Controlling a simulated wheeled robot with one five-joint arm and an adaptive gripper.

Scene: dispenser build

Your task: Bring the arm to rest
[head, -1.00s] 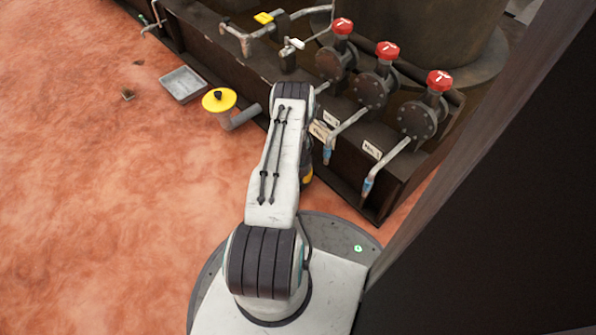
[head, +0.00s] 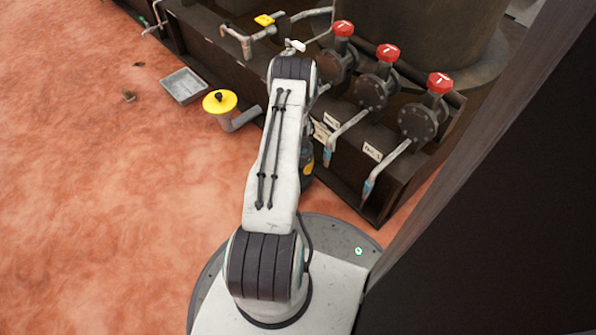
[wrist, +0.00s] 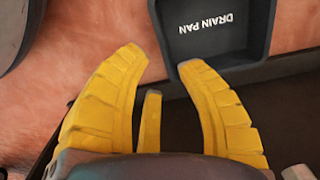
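My gripper (wrist: 164,66) shows in the wrist view as two yellow ribbed fingers, spread apart with nothing between the tips. A short yellow part stands between them at the base. The grey drain pan (wrist: 262,50) lies beyond the fingertips at the upper right of the wrist view, and its label reads "DRAIN PAN". In the head view my arm reaches forward from my base, and its far links hide most of the gripper. The drain pan (head: 184,86) lies on the floor left of the arm and appears empty.
A yellow-topped pipe fitting (head: 220,102) stands left of my arm. Several red-handled valves (head: 388,53) with taps line the dark bench (head: 345,190) at the right. A dark panel (head: 510,190) fills the right side. The reddish floor (head: 100,230) at the left is mostly clear.

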